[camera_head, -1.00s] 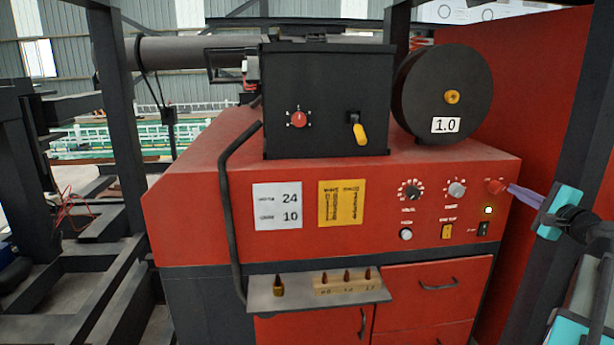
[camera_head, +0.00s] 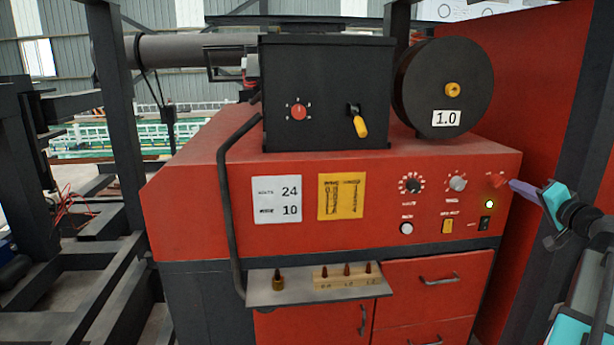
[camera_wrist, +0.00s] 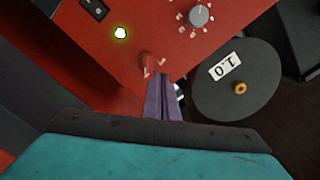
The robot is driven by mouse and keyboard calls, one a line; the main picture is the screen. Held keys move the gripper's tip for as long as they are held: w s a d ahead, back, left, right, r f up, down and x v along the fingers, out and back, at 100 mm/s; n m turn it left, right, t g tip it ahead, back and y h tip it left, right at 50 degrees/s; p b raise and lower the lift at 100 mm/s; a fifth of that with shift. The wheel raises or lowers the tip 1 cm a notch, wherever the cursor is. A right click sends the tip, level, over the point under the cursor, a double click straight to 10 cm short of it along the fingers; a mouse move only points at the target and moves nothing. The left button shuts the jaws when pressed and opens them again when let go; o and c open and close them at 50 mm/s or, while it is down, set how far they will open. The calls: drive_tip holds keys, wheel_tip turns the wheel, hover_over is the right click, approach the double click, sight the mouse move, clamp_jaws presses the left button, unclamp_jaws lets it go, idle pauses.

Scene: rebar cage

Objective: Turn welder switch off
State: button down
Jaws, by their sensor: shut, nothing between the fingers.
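The red welder (camera_head: 210,200) fills the middle of the head view. The rocker switch (camera_wrist: 95,10) also shows there, apart from the fingers, near the lit lamp (camera_wrist: 120,33).
A wire spool (camera_head: 443,88) marked 1.0 and a black feeder box (camera_head: 325,95) stand on top. A shelf (camera_head: 320,291) with small tips juts out below. A red wall (camera_head: 545,110) rises close behind my gripper.

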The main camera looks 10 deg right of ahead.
sight(498, 182)
drive_tip(key=f+n+b, duration=0.2)
drive_tip(key=n+b, duration=0.1)
drive_tip(key=f+n+b, duration=0.1)
drive_tip(key=n+b, duration=0.2)
drive_tip(key=s+f+n+b, duration=0.1)
drive_tip(key=f+n+b, duration=0.1)
drive_tip(key=n+b, duration=0.2)
drive_tip(key=shift+f, duration=0.3)
drive_tip(key=shift+w+d, duration=0.1)
drive_tip(key=shift+w, duration=0.05)
idle(0.5)
drive_tip(key=w, duration=0.6)
drive_tip(key=shift+w+d, duration=0.2)
drive_tip(key=shift+w, duration=0.15)
idle(0.4)
